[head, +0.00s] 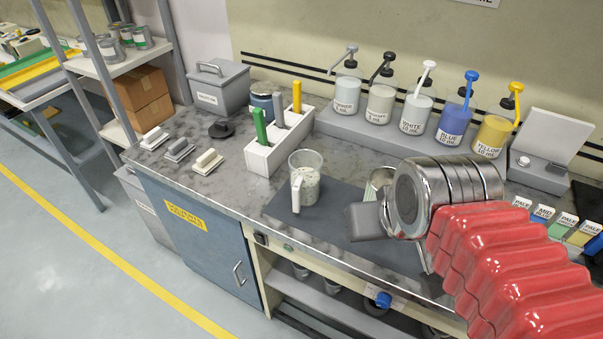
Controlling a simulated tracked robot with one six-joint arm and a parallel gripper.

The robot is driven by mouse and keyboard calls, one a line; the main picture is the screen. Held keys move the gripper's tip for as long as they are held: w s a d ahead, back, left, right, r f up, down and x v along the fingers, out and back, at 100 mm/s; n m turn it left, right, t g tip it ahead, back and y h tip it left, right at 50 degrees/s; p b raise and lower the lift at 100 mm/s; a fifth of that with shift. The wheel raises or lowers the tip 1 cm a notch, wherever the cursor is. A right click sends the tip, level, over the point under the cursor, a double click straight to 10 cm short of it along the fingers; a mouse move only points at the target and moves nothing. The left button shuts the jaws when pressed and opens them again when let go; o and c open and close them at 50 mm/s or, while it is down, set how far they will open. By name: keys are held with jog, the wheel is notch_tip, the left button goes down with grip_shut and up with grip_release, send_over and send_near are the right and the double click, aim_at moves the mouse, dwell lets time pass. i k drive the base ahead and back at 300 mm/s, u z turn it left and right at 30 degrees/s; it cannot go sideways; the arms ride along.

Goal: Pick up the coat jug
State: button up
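A clear jug (311,189) with a white handle, which looks like the coat jug, stands upright on a dark grey mat (338,202) on the counter. It has pale, speckled contents, and its handle faces the front edge. My gripper (366,221) hangs over the mat to the right of the jug, apart from it in the picture. Only a dark grey finger part shows beside my shiny wrist, so its opening is hidden. No held object is visible.
A pale container (379,180) is partly hidden behind my wrist. A white holder (268,157) with coloured-handled tools stands left of the jug. Several pump bottles (418,112) line the back shelf. A scale-like device (541,160) stands at right.

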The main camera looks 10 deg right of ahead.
aim_at(305, 165)
jog(key=k, duration=0.65)
jog(key=u, duration=0.15)
jog(key=i, duration=0.4)
jog(key=u, duration=0.75)
jog(key=i, duration=0.6)
jog(key=u, duration=0.3)
